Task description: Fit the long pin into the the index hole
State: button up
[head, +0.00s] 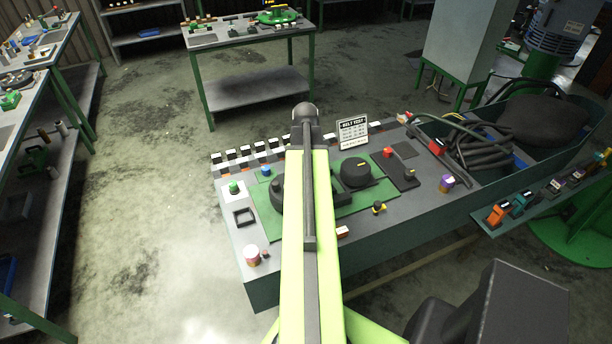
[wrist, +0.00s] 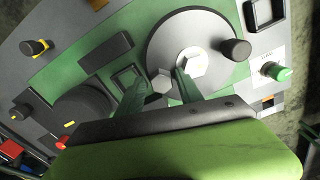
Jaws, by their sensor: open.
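In the wrist view a round grey disc (wrist: 165,40) lies on the green plate, with a pale hexagonal head (wrist: 192,64) near its middle and a black knob (wrist: 235,48) near its rim. A smaller grey hexagonal piece (wrist: 160,79) shows between the fingers of my gripper (wrist: 162,73). The gripper is open, its green fingers spread to either side of that piece and its tips by the disc's edge. I cannot tell whether either hexagonal piece is the long pin. The index hole cannot be made out. My arm hides the gripper in the head view.
A square black frame (wrist: 130,76), a dark bar (wrist: 105,52) and a dark round part (wrist: 80,108) are close by. The bench (head: 460,195) also holds small knobs, a belt sign (head: 352,132) and a bin of black hoses (head: 480,150). Floor at left is clear.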

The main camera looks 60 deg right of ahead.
notch_tip(320, 180, up, 17)
jog(key=p, duration=1.7)
jog(key=shift+r, duration=0.2)
